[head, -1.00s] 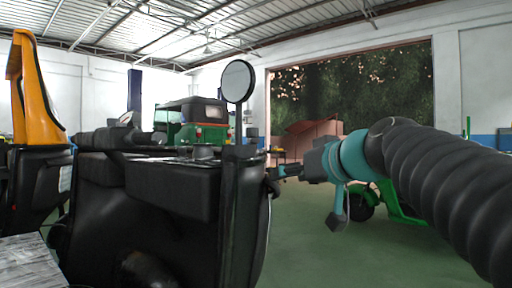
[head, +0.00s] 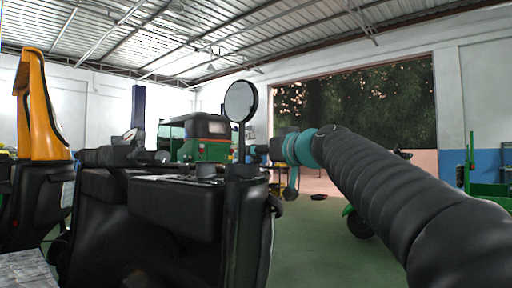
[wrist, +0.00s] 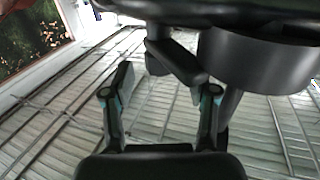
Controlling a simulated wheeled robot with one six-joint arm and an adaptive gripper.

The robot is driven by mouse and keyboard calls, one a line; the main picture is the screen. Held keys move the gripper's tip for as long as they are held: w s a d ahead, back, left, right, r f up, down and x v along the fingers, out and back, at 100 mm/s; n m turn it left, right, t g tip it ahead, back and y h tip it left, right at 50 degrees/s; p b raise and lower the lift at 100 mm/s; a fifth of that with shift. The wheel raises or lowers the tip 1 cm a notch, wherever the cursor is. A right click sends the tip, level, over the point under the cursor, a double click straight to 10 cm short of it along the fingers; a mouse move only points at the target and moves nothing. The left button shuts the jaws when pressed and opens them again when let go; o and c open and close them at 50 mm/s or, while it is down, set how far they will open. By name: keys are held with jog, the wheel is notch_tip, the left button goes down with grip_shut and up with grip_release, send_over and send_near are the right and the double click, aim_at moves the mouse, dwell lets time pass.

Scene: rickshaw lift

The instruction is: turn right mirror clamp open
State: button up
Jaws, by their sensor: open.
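A round mirror (head: 240,101) stands upright on a dark post (head: 241,143) at the right end of a black vehicle's front panel. My gripper (head: 262,152) is beside the post, to its right; its fingertips are hard to make out in the head view. In the wrist view my gripper (wrist: 166,82) is open, one finger on each side. A dark clamp lever (wrist: 178,62) lies at fingertip height between the fingers, close to the right one. I cannot tell whether they touch. The lever meets a thick black cylinder (wrist: 258,60) on the right.
The black vehicle body (head: 175,207) fills the lower left. A yellow-orange panel (head: 40,105) stands at the far left. A green three-wheeler (head: 205,140) is behind. Green floor (head: 310,245) is open at right, with a green frame (head: 485,185) at the right edge.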

jog(key=shift+p+x, duration=0.4)
jog(key=shift+x, duration=1.55)
jog(key=shift+c, duration=0.3)
grip_shut()
